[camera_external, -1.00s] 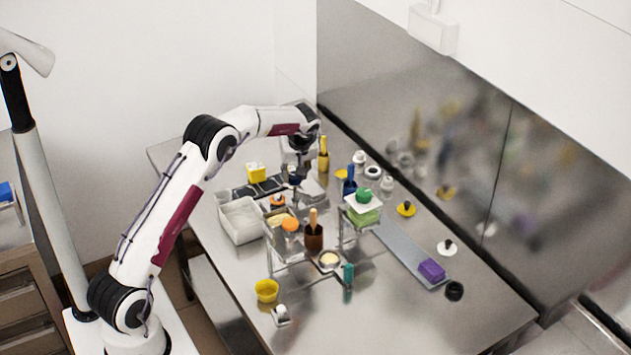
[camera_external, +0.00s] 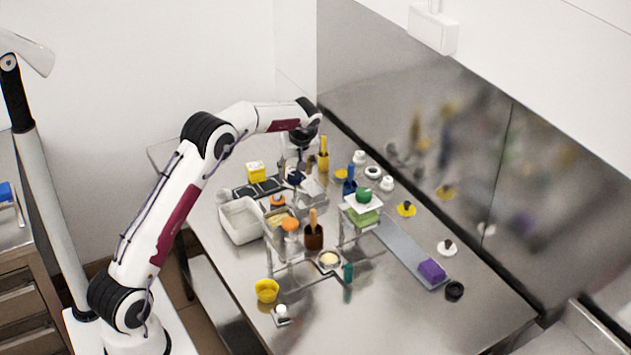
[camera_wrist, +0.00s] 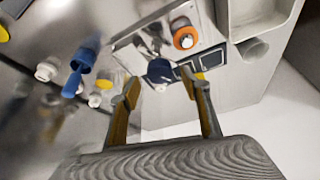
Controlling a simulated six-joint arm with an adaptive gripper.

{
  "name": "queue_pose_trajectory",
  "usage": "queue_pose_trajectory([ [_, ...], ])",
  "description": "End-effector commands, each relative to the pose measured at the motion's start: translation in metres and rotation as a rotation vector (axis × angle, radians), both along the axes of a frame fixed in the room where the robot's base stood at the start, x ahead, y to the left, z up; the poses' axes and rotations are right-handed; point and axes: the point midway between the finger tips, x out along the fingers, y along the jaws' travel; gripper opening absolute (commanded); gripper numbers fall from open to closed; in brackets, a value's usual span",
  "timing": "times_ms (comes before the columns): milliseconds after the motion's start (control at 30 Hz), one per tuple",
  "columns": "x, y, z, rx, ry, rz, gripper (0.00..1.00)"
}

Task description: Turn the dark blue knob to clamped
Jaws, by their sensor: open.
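The dark blue knob (camera_wrist: 160,70) sits on a pale metal plate (camera_wrist: 125,48) in the wrist view. It lies just beyond my fingertips, roughly in line with the gap between them. In the external view the knob (camera_external: 295,178) shows small, just below my gripper (camera_external: 299,164). My gripper (camera_wrist: 166,88) is open, with its yellow-lined fingers spread and nothing between them. I cannot read any clamp marking or tell the knob's angle.
An orange-ringed knob (camera_wrist: 185,36) is on the same plate, with dark square panels beside it. A blue bottle-like item (camera_wrist: 82,68) and small white parts are at left. A yellow-handled tool (camera_external: 323,158) stands close right of my gripper; a white bin (camera_external: 240,222) is at left.

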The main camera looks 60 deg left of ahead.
Motion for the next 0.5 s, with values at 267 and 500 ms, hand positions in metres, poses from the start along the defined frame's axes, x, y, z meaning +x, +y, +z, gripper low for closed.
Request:
queue_pose_trajectory([
  [267,-0.007,-0.028,0.007,-0.001,0.001,-0.002,0.47],
  [500,-0.014,-0.057,0.007,0.0,0.0,-0.003,0.47],
])
